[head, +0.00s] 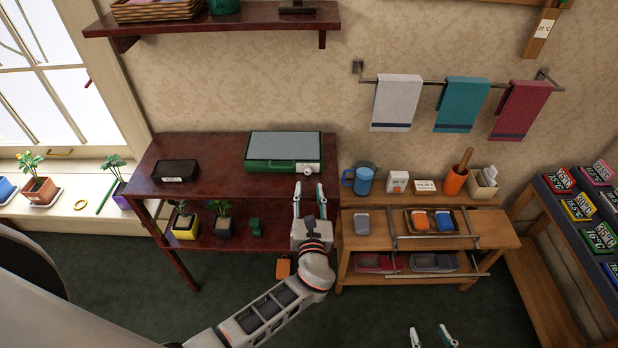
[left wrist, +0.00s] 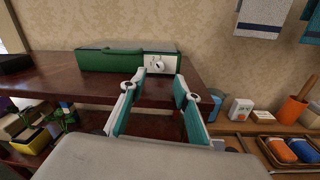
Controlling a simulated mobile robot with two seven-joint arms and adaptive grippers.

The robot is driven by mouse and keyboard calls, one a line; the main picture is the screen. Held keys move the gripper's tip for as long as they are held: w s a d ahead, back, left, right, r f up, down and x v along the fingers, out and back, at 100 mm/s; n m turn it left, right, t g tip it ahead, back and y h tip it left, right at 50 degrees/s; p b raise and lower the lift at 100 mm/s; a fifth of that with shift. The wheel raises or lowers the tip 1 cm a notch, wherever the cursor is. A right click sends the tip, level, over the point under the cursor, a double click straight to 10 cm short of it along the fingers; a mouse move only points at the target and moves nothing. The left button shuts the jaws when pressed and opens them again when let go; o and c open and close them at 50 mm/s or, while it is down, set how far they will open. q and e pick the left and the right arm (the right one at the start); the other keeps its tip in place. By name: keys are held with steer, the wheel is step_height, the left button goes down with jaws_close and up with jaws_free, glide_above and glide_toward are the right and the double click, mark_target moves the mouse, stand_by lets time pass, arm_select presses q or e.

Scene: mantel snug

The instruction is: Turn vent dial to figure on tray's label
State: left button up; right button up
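A green case with a grey top (head: 285,146) stands on the dark red table. Its white front panel (head: 307,167) carries a small round dial, clearer in the left wrist view (left wrist: 157,64); its setting is too small to read. A low black tray-like box (head: 175,169) with a white label (head: 177,179) sits at the table's left; the label's figure is unreadable. My left gripper (head: 309,190) is open and empty at the table's front edge, just before the panel and apart from it. My right gripper (head: 431,338) is open and empty at the bottom edge.
A lower shelf (head: 200,240) holds potted plants. The wooden bench (head: 370,240) at right bears a blue mug (head: 362,180), small cards, an orange pot (head: 454,181) and a tray (head: 408,226) with orange and blue items. A rack of temperature cards (head: 545,190) stands far right.

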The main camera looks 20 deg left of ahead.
mark_target(308, 173)
arm_select(q)
steer(key=x, duration=0.5)
steer(key=shift+w+a, duration=0.15)
steer(key=shift+w, duration=0.25)
steer(key=shift+c, duration=0.4)
jaws_close()
